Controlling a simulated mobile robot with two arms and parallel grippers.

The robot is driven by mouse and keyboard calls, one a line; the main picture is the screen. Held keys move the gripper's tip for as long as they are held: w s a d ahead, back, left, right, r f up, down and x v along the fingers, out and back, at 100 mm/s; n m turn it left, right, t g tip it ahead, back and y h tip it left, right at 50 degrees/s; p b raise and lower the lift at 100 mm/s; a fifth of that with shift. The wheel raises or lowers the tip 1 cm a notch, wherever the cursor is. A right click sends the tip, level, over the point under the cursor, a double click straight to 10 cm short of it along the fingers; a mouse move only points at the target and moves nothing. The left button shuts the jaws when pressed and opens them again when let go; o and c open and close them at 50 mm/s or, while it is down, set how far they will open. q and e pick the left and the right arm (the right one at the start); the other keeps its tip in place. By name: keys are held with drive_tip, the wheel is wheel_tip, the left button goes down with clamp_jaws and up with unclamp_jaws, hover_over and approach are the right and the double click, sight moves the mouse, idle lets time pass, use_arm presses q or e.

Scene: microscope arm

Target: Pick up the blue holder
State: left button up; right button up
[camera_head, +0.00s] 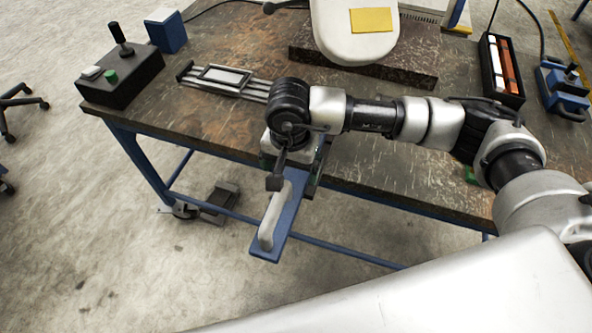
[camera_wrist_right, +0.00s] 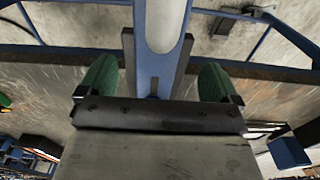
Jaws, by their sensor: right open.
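The blue holder (camera_head: 287,222) is a long flat blue piece with a pale rounded bar along it. It juts out past the front edge of the workbench, below and in front of my right gripper (camera_head: 292,160). In the right wrist view the holder (camera_wrist_right: 141,40) runs between the two green finger pads of my right gripper (camera_wrist_right: 157,82). The gripper is open, with gaps visible on both sides of the holder. The wrist hides the holder's rear end and what supports it. My left gripper is not in view.
The workbench (camera_head: 225,118) has a black control box (camera_head: 118,78) and a blue block (camera_head: 167,30) at left. A metal rail fixture (camera_head: 223,80) lies near the wrist. A pale machine part (camera_head: 354,40) stands behind. A tool tray (camera_head: 502,70) and blue device (camera_head: 562,92) are at right.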

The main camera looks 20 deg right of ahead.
sight(293, 181)
drive_tip(key=f, duration=0.2)
drive_tip(key=f+p, duration=0.1)
drive_tip(key=f, duration=0.2)
drive_tip(key=shift+w+d+f, duration=0.1)
drive_tip(key=shift+d, duration=0.1)
drive_tip(key=shift+c, duration=0.2)
drive_tip(key=c, duration=1.4)
drive_tip(key=shift+c, duration=0.5)
drive_tip(key=shift+r, duration=0.2)
